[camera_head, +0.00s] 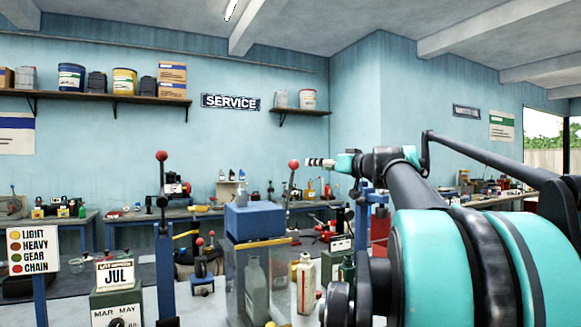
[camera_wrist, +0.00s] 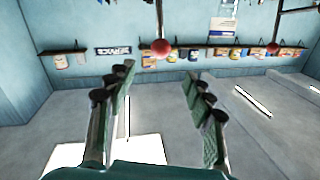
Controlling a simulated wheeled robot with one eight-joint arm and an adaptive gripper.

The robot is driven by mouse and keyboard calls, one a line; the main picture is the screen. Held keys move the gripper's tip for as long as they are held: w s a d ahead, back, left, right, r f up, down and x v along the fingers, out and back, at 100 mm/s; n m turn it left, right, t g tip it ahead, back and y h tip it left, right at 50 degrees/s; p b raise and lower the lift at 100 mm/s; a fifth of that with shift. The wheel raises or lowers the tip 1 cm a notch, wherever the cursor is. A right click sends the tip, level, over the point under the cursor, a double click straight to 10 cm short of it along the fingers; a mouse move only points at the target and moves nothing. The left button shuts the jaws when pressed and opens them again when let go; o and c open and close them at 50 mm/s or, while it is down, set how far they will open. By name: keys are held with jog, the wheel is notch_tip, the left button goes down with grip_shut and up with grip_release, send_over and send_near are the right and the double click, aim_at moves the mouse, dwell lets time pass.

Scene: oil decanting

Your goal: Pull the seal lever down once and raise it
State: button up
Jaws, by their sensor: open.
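A lever with a red ball knob (camera_head: 293,164) stands upright beside a clear case with a blue top (camera_head: 254,221). A second tall lever with a red knob (camera_head: 161,155) stands on a blue post further left. No label shows which is the seal lever. My gripper (camera_head: 318,162) reaches from the right and its tip is just right of the nearer knob. In the wrist view my open fingers (camera_wrist: 158,72) are empty. A red knob (camera_wrist: 161,46) shows between and just beyond the fingertips, apparently not touched. Another red knob (camera_wrist: 272,48) is off to the right.
A bottle (camera_head: 256,285) stands inside the clear case and a white bottle (camera_head: 305,282) stands beside it. A JUL calendar block (camera_head: 115,275) and a colour-key sign (camera_head: 33,250) are at left. Workbenches with clutter line the back wall.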

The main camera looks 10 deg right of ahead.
jog(key=x, duration=1.7)
jog(key=shift+f, duration=0.15)
jog(key=shift+a, duration=0.1)
jog(key=shift+c, duration=0.3)
grip_shut()
